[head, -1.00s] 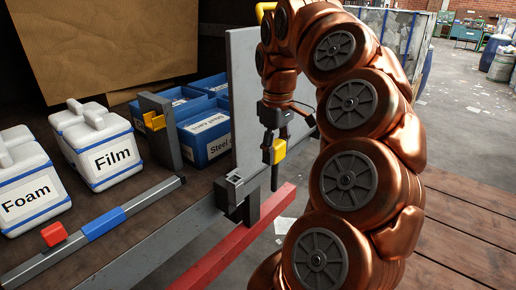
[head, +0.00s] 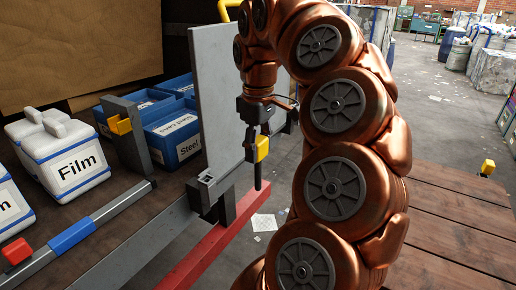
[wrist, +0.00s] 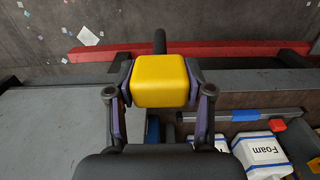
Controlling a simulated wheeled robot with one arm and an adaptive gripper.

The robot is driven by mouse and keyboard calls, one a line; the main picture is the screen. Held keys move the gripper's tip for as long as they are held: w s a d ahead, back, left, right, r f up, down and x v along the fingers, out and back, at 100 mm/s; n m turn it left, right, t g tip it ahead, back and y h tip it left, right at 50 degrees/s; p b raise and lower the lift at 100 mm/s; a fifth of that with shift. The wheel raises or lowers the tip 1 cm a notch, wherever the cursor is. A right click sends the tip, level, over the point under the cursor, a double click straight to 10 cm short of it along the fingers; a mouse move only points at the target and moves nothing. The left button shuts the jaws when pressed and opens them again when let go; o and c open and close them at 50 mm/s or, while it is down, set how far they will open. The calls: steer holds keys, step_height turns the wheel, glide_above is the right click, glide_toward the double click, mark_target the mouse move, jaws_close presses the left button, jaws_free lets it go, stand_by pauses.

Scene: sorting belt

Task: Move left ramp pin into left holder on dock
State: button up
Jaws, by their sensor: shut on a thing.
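The pin has a yellow block head (head: 262,148) and a dark shaft (head: 258,178) hanging down. My gripper (head: 256,140) is shut on the yellow head, which also shows between the two fingers in the wrist view (wrist: 159,82). The pin hangs upright in the air, to the right of a grey bracket (head: 207,190) beside the upright grey ramp panel (head: 215,95). A small yellow-topped piece (head: 488,167) stands at the far edge of the brown plank deck (head: 450,215). I cannot tell which part is the left holder.
A red beam (head: 215,240) runs below the bracket. Labelled white boxes (head: 75,170), blue bins (head: 175,145) and a grey post with a yellow catch (head: 120,125) are at left. A rail with red and blue parts (head: 70,237) lies in front.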

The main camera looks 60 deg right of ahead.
steer(key=shift+r+p, duration=1.75)
steer(key=shift+r, duration=1.5)
step_height(320, 180, up, 5)
steer(key=p, duration=0.4)
steer(key=shift+f, duration=0.25)
